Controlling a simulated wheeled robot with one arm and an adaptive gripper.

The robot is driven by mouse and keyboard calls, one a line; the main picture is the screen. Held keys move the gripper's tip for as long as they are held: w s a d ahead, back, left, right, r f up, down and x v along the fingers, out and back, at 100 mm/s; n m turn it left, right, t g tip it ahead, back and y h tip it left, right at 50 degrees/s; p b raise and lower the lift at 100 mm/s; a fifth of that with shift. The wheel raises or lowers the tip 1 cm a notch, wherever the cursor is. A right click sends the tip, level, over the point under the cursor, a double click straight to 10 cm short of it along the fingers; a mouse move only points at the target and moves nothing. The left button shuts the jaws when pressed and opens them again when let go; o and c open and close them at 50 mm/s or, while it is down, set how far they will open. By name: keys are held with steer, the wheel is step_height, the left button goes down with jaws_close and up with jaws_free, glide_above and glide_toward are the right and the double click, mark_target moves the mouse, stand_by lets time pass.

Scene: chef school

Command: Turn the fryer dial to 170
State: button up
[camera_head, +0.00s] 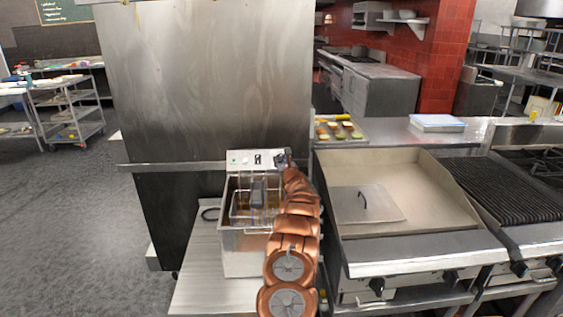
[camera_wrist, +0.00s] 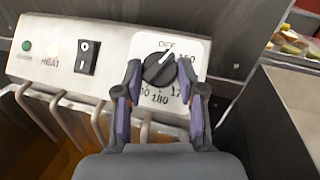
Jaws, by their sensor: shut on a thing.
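The fryer (camera_head: 245,240) stands left of the griddle, with its control panel (camera_head: 243,158) at the back. In the wrist view, the panel carries a black round dial (camera_wrist: 159,69) on a white plate marked OFF at the top, 150 at upper right and 180 at the bottom. The label at lower right is partly hidden by a finger. The dial's pointer seems to face upper right, but I cannot read its exact setting. My gripper (camera_wrist: 159,76) is closed around the dial, one finger on each side. In the head view my gripper (camera_head: 282,158) is at the panel's right end.
A black rocker switch (camera_wrist: 88,57) and a green light (camera_wrist: 27,45) are left of the dial. Basket wires (camera_wrist: 60,118) lie below the panel. A tall steel cabinet (camera_head: 210,80) is behind the fryer. A griddle (camera_head: 430,195) is close on the right.

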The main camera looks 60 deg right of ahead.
steer(key=shift+w+f+m+h+b, duration=0.15)
steer(key=shift+m+h+b, duration=0.4)
steer(key=shift+b, duration=1.65)
steer(key=m+g+b, duration=0.1)
steer(key=b, duration=0.1)
steer(key=shift+h+b, duration=0.25)
steer(key=shift+b, duration=0.05)
steer(key=o, duration=1.2)
steer(key=shift+c, duration=0.2)
steer(key=shift+s+a, duration=0.15)
steer(key=shift+s, duration=0.05)
